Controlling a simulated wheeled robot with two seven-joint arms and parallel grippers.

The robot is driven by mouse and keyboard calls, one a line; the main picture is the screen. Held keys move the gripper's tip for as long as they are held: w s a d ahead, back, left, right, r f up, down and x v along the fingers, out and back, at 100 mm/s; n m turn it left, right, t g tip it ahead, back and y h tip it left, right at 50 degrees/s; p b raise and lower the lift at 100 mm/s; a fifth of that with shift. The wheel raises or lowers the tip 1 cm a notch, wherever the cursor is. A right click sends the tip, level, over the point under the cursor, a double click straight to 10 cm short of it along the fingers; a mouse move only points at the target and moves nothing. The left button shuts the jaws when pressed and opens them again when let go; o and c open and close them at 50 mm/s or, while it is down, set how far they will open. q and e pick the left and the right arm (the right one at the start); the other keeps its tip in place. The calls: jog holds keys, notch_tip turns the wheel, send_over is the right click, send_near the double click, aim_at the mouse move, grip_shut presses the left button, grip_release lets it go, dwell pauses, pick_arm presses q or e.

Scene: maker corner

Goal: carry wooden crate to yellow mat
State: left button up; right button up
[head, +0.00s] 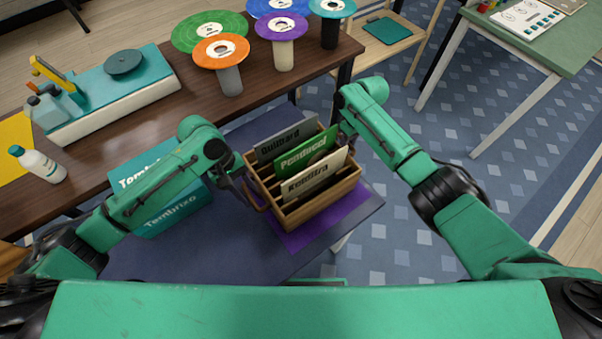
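The wooden crate (327,203) stands upright over the purple mat (364,208) on the dark near table. It holds several upright signs in grey, green and cream. My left gripper (240,181) is at the crate's left end, by a brown handle there. My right gripper (346,134) is at the crate's far right end. The fingers of both are dark and partly hidden, so I cannot tell whether they are shut on the crate. The yellow mat (14,148) lies at the left edge of the picture, on the brown table, partly out of view.
Teal boxes (172,214) stand left of the crate, partly behind my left arm. On the brown table (183,120) are a white bottle (38,164), a teal-topped machine (115,95) and several coloured discs on posts (220,52). A green table (550,40) stands at the upper right.

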pick_arm(q)
grip_shut()
pick_arm(e)
grip_shut()
jog(key=shift+r, duration=0.1)
dwell(1.1)
